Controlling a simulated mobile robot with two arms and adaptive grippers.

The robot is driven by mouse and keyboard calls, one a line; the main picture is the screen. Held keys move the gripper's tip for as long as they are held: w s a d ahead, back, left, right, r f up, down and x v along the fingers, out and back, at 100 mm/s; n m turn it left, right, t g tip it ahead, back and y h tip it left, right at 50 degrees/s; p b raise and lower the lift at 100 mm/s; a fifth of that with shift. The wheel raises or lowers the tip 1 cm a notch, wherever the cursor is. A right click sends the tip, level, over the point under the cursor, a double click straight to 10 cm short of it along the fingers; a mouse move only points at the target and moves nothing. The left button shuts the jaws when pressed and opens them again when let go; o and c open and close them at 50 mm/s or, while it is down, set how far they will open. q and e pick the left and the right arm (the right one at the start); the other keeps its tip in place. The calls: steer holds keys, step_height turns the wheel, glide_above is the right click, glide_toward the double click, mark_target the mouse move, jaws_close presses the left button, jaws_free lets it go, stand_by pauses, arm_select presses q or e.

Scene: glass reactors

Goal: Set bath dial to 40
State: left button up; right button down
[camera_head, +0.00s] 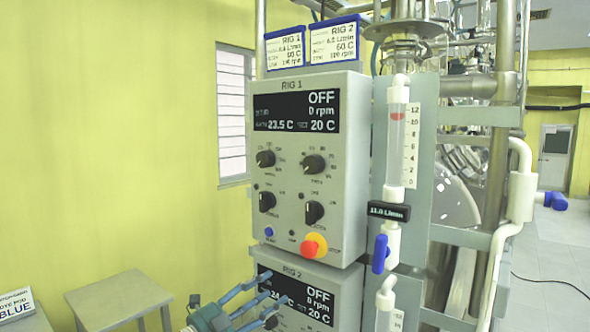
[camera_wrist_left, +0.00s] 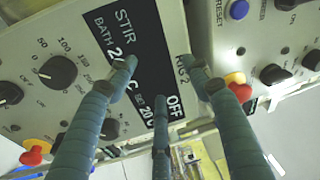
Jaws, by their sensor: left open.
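The Rig 1 panel (camera_head: 345,190) has four black dials, including an upper left dial (camera_head: 265,158) and an upper right dial (camera_head: 313,165). Its display (camera_head: 297,111) reads OFF, 0 rpm, 23.5 C and 20 C. The Rig 2 panel (camera_head: 345,290) is below; its display (camera_head: 300,295) shows OFF and 20 C. My left gripper (camera_head: 264,292) is open and empty in front of Rig 2. In the left wrist view its fingers (camera_wrist_left: 162,72) spread over Rig 2's display (camera_wrist_left: 125,50), beside a black dial (camera_wrist_left: 58,72). I cannot read which dial is the bath's. The fingers hide part of Rig 2.
A red stop button (camera_head: 313,246) on a yellow base juts from Rig 1. A flow tube with a blue valve (camera_head: 380,254) and metal pipes stand right of the panels. A small table (camera_head: 118,300) is at lower left. Two rig cards (camera_head: 335,43) sit on top.

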arm_select(q)
steer(key=s+d+r+m+g, duration=0.1)
steer(key=s+r+m, duration=0.1)
steer(key=r, duration=0.4)
steer(key=s+d+r+m+g+b, duration=0.1)
steer(key=s+d+r+m, duration=0.1)
steer(key=r+m, duration=0.3)
steer(key=s+d+r+m+g+h, duration=0.1)
steer(key=s+r+m, duration=0.1)
steer(key=r, duration=0.6)
steer(key=shift+s+d+r+m, duration=0.3)
steer(key=shift+s+d+m, duration=0.1)
steer(key=shift+m, duration=0.3)
steer(key=m+t+y, duration=0.3)
glide_toward(309, 166)
steer(key=p+x, duration=0.1)
steer(key=x, duration=0.2)
steer(key=p+x, duration=0.2)
steer(key=x, duration=0.2)
steer(key=shift+w+d+r+p, duration=0.2)
steer(key=shift+r+p, duration=0.05)
steer(key=shift+p, duration=0.05)
steer(key=shift+w+d+f, duration=0.15)
steer(key=shift+w+d, duration=0.2)
steer(key=shift+w, duration=0.15)
steer(key=c, duration=1.2)
